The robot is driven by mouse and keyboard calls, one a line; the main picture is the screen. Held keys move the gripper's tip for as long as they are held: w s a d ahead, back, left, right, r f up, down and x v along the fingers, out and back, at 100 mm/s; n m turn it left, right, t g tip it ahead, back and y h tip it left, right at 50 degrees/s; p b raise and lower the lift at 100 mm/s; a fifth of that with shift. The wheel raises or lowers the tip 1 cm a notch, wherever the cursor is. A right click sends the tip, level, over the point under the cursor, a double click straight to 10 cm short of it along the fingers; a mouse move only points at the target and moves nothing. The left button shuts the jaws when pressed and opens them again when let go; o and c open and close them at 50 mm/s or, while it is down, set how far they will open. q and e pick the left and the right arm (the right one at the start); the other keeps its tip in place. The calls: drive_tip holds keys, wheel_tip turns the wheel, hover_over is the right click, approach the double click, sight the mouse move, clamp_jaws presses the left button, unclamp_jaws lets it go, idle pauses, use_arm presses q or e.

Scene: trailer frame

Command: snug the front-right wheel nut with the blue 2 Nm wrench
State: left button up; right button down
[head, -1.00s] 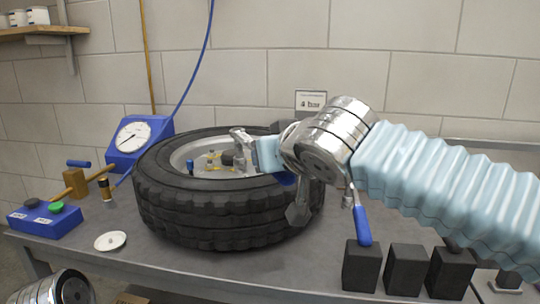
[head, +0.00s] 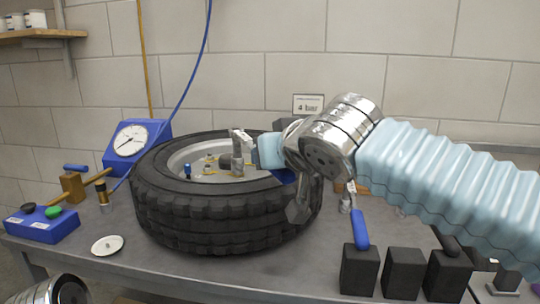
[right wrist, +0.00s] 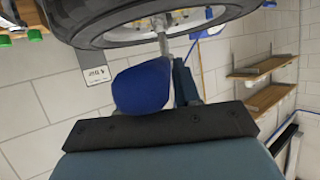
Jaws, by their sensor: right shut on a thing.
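The wheel (head: 225,205) lies flat on the bench, its rim facing up. Small yellowish nuts or studs (head: 209,170) show inside the rim. My right gripper (head: 268,153) is over the rim's right side, shut on a blue-handled wrench (head: 284,177). The wrench's metal head (head: 237,148) reaches left over the hub, with an upright part pointing down. I cannot tell whether it sits on a nut. The blue handle (right wrist: 142,85) and metal shaft (right wrist: 163,42) show in the right wrist view, the shaft reaching toward the wheel. The front-right nut cannot be made out. My left gripper is out of view.
Black blocks (head: 404,273) stand at the front right; a blue-handled tool (head: 360,230) stands at the leftmost one. A blue gauge (head: 130,138), a mallet (head: 74,186), a blue button box (head: 42,225) and a white dish (head: 107,245) are at left.

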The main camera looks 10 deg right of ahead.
drive_tip(key=shift+r, duration=0.8)
drive_tip(key=shift+r+p, duration=0.25)
drive_tip(key=shift+p, duration=0.15)
idle(0.4)
wheel_tip(320, 180, up, 4)
drive_tip(key=p, duration=0.3)
drive_tip(key=c, duration=1.4)
unclamp_jaws()
drive_tip(key=shift+c, duration=0.2)
clamp_jaws()
